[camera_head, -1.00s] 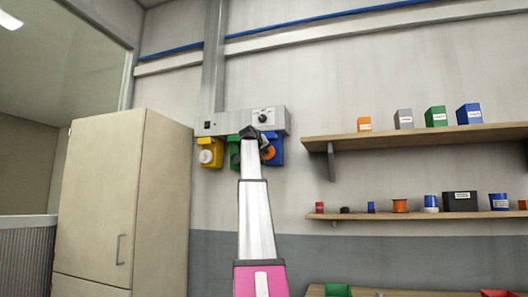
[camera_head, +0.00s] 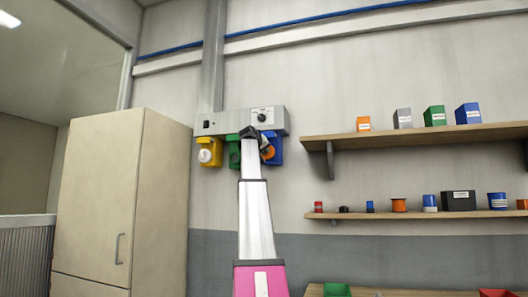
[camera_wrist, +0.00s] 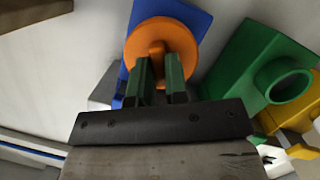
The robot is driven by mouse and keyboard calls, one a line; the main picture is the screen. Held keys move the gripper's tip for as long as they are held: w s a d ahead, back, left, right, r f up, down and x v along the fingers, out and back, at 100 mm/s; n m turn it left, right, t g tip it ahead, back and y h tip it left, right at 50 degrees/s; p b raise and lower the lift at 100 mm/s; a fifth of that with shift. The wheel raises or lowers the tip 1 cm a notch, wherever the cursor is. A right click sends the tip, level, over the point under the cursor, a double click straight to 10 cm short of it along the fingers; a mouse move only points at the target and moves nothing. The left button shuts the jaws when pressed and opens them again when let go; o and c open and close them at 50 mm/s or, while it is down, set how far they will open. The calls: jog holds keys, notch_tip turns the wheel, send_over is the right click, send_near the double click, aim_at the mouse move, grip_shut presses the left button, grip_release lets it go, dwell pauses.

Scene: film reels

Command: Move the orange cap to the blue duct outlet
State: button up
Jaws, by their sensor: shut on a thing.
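The orange cap (camera_wrist: 162,36) shows in the wrist view as a round disc with a grip in its middle. My gripper (camera_wrist: 160,75) is shut on that grip with its two green fingers. The cap lies in front of the blue duct outlet (camera_wrist: 192,17), covering its mouth; whether it is fully seated I cannot tell. In the head view the cap (camera_head: 268,152) shows at the blue outlet (camera_head: 278,148), partly behind my arm. The green outlet (camera_wrist: 284,83) has an open round mouth. The yellow outlet (camera_head: 209,152) has a white cap on it.
The outlets hang under a grey wall box (camera_head: 215,124) with a dial. A beige cabinet (camera_head: 97,196) stands at the left. Two wall shelves (camera_head: 415,135) at the right hold several small boxes and caps. Coloured bins (camera_head: 337,290) sit low at the right.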

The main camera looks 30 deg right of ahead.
jog(key=shift+w+d, duration=0.55)
jog(key=shift+d, duration=0.05)
dwell(0.3)
jog(key=o, duration=0.8)
jog(key=shift+c, duration=0.2)
jog(key=v, duration=1)
jog(key=shift+s+a, duration=0.25)
jog(key=shift+a, duration=0.05)
